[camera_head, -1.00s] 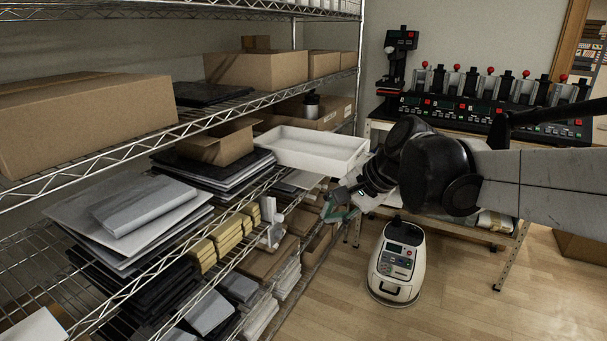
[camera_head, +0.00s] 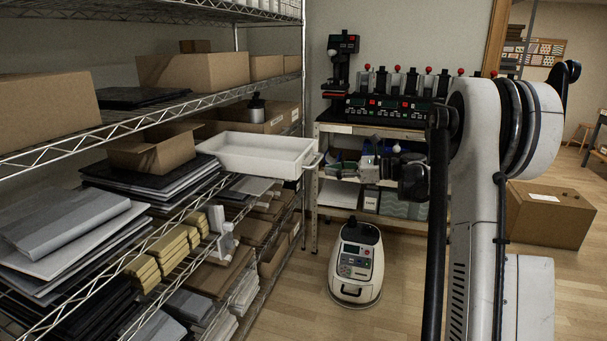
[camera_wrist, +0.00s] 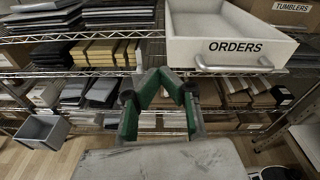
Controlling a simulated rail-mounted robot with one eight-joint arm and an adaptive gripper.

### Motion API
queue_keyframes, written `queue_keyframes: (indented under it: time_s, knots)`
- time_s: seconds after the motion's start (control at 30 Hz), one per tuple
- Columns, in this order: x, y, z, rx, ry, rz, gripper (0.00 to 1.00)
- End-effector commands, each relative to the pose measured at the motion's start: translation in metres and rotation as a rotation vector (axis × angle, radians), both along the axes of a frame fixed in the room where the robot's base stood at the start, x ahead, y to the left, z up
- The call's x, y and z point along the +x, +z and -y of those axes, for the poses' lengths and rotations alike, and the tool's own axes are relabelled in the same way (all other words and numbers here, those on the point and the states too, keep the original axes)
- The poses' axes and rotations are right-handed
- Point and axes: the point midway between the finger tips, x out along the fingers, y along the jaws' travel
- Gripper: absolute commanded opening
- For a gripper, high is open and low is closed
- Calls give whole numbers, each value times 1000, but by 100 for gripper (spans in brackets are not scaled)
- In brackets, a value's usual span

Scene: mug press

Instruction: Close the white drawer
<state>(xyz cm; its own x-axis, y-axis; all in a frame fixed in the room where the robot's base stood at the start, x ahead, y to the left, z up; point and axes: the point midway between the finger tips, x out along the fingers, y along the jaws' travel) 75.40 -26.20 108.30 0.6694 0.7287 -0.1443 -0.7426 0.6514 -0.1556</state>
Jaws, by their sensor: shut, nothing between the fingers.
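The white drawer (camera_head: 258,152) sticks out from the wire shelf, open at the top and empty as far as I see. In the wrist view its front (camera_wrist: 237,50) reads "ORDERS" and has a grey bar handle (camera_wrist: 233,66) along its lower edge. My gripper (camera_wrist: 163,72) has green-padded fingers, shut and empty. In the wrist view it shows below and left of the handle, apart from it. In the head view my gripper (camera_head: 370,162) is right of the drawer's front, its fingertips hard to make out.
Cardboard boxes (camera_head: 192,72) and stacked sheets (camera_head: 62,235) fill the shelves. A white floor machine (camera_head: 356,262) stands below and right of the drawer. A bench with mug presses (camera_head: 395,108) is behind. A carton (camera_head: 550,214) lies on the floor at right.

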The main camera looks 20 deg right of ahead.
Motion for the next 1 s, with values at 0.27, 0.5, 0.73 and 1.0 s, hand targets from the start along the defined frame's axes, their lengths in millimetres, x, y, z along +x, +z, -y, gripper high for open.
queue_keyframes:
  time_s: [0.27,0.5,0.73,1.0]
  knots:
    - [3,-26,57,193,-22,-16,0]
    - [12,-27,52,217,-20,-18,0]
    - [39,-27,22,215,-20,-18,0]
    - [73,-28,-14,214,-20,-18,0]
